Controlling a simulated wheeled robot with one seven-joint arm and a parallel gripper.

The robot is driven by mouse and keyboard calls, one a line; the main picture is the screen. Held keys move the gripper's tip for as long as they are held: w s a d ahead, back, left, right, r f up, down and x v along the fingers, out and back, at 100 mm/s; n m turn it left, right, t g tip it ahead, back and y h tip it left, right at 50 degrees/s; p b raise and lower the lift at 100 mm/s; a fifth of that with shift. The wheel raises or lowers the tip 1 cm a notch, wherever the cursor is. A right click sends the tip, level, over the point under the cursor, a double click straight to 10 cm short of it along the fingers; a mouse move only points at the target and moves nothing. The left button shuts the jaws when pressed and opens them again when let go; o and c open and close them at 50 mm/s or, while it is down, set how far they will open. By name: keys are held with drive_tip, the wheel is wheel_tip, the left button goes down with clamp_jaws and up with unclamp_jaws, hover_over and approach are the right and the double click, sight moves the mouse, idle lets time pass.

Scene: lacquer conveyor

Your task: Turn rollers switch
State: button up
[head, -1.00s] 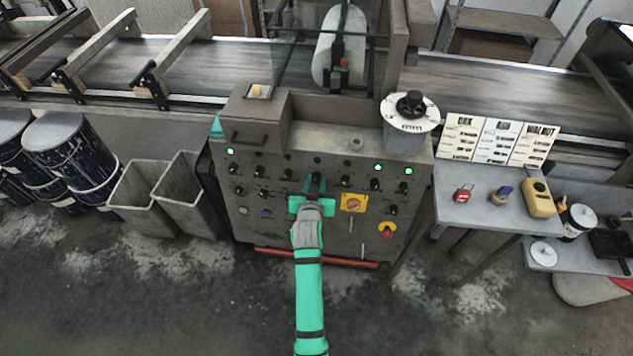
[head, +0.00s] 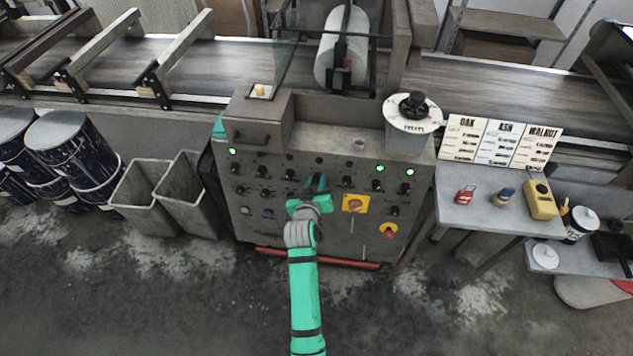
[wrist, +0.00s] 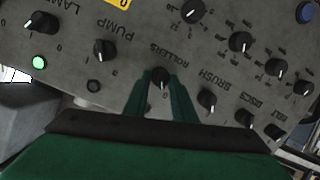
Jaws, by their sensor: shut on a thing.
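The rollers switch is a small black rotary knob (wrist: 160,77) on the grey control panel (wrist: 140,20). In the wrist view the upside-down label ROLLERS stands beside it. My green gripper (wrist: 161,82) is shut on this knob, one finger on each side. In the head view my gripper (head: 317,184) is at the middle of the panel front and hides most of the knob. Which way its pointer stands is hard to tell.
Similar knobs sit close by, such as the pump knob (wrist: 105,49) and brush knob (wrist: 207,98). Three green lamps are lit, one at upper left (head: 232,151).

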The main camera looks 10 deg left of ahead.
drive_tip(key=o, duration=1.1)
drive_tip(key=shift+c, duration=0.2)
drive_tip(key=v, duration=1)
drive_tip(key=shift+s, duration=0.3)
drive_tip(key=shift+a+r, duration=0.15)
drive_tip(key=shift+s, duration=0.1)
